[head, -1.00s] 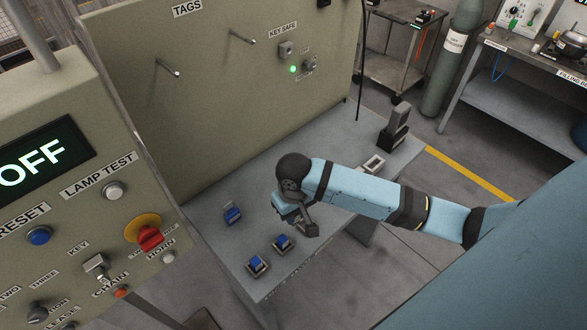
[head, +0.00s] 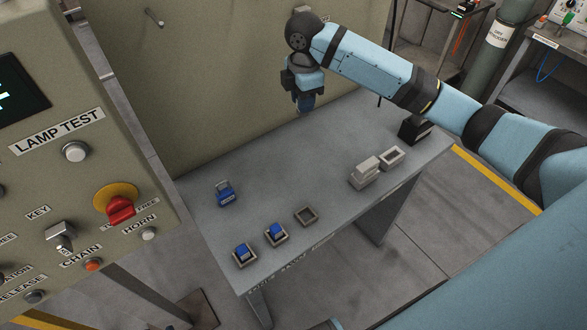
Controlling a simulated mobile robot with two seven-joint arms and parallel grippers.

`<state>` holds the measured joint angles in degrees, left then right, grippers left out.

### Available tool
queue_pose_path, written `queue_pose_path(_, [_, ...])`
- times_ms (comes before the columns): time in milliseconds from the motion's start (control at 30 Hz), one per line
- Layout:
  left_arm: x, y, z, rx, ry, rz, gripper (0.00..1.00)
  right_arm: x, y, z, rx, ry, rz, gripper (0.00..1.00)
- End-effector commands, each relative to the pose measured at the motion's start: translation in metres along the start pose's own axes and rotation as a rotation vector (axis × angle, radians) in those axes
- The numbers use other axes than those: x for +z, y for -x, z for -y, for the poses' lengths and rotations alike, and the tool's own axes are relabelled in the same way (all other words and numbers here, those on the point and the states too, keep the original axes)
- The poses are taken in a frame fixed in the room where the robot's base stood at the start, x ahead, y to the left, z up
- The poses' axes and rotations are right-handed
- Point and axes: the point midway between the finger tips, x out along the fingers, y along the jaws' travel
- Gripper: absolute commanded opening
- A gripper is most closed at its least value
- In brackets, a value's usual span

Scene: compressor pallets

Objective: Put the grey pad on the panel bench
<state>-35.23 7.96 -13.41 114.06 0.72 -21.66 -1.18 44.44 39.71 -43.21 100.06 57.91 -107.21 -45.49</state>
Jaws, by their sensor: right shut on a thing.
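The panel bench (head: 262,165) is a long grey table under the olive panel. A light grey block (head: 364,172), possibly the grey pad, sits near its right front edge, beside an empty light holder (head: 391,158). My right gripper (head: 305,97) is above the back of the bench, apart from the block. It points down and is shut on a small blue piece (head: 306,103), mostly hidden by the jaws. My left gripper is not in view.
Blue pieces sit in two holders (head: 244,255) (head: 276,236) at the front, next to an empty holder (head: 306,216). Another blue piece (head: 227,193) stands behind. A black block (head: 414,131) is partly behind my arm. The control panel (head: 60,190) stands left. The bench middle is clear.

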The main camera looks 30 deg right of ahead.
Motion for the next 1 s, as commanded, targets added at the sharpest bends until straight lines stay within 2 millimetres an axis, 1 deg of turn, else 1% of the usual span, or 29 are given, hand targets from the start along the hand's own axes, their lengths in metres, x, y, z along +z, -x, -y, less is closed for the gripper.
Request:
queue_pose_path(33, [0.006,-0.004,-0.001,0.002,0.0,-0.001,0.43,0.003,0.004,-0.006,0.004,0.057,-0.001,0.02])
queue_pose_path(133, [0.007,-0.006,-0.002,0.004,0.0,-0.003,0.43,0.007,0.014,-0.011,0.001,0.145,-0.003,0.02])
queue_pose_path(200, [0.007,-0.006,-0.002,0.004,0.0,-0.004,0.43,0.008,0.015,-0.012,0.0,0.18,-0.003,0.02])
queue_pose_path(267, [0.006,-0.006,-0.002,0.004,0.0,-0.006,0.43,0.008,0.011,-0.013,-0.002,0.195,-0.004,0.02])
queue_pose_path(367, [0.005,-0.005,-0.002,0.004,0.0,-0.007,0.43,0.009,-0.007,-0.012,-0.005,0.201,-0.004,0.02])
queue_pose_path(600, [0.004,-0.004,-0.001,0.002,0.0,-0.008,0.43,0.008,-0.072,-0.012,-0.004,0.199,-0.004,0.02])
queue_pose_path(733, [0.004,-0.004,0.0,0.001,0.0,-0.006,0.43,0.008,-0.105,-0.012,-0.003,0.197,-0.004,0.02])
queue_pose_path(800, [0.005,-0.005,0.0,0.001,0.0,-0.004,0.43,0.008,-0.118,-0.012,-0.002,0.198,-0.004,0.02])
queue_pose_path(900, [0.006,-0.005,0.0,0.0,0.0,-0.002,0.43,0.008,-0.132,-0.013,-0.001,0.198,-0.004,0.02])
queue_pose_path(1000, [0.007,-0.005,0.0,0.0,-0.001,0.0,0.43,0.008,-0.138,-0.013,0.001,0.198,-0.004,0.02])
